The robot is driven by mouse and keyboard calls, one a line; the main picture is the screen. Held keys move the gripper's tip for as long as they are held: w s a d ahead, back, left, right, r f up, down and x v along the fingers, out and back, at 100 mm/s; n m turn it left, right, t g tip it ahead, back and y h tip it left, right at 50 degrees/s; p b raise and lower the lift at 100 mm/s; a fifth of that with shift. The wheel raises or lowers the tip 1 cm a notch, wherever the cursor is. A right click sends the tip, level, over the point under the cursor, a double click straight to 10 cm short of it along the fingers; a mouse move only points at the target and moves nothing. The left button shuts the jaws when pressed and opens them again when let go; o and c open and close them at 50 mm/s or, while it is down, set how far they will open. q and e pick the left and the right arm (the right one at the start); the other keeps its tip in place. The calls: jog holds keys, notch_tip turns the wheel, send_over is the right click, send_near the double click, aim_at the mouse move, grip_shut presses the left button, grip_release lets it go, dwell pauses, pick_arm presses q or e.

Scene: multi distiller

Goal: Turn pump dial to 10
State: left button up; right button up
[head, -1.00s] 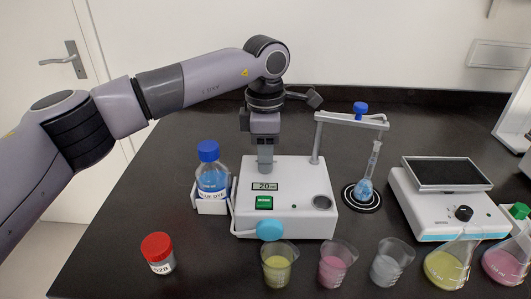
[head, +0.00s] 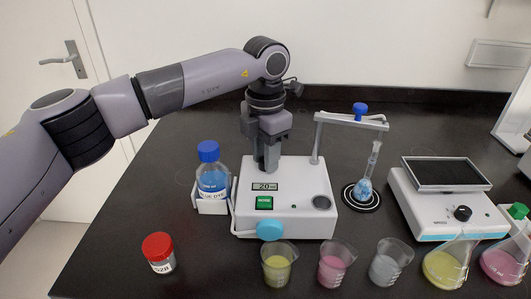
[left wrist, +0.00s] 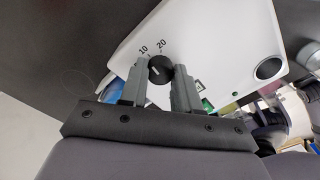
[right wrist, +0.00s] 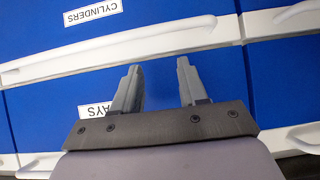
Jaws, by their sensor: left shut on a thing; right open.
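The pump (head: 300,182) is a white box on the black bench. Its small display (head: 264,186) reads 20 and a green switch (head: 264,203) sits below it. The pump dial (left wrist: 160,68) is a round black knob on the top face, with the labels 10 and 20 printed beside it. My left gripper (head: 267,168) points down at the pump top and is shut on the dial; in the left wrist view its fingers (left wrist: 161,75) stand on either side of the knob. In the head view the gripper hides the dial. My right gripper (right wrist: 160,80) is open and empty.
A blue dye bottle (head: 211,180) stands left of the pump and a flask (head: 366,185) to its right under the pump's arm. Several beakers, including a yellow one (head: 278,264), line the front. A scale (head: 440,210) is at right. Blue drawers (right wrist: 200,60) face my right gripper.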

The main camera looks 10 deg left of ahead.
pick_arm(q)
jog(key=shift+r+n, duration=0.1)
jog(key=shift+n, duration=0.5)
jog(key=o, duration=1.1)
jog(key=shift+c, duration=0.2)
notch_tip(320, 180, up, 7)
jog(key=shift+r, duration=0.1)
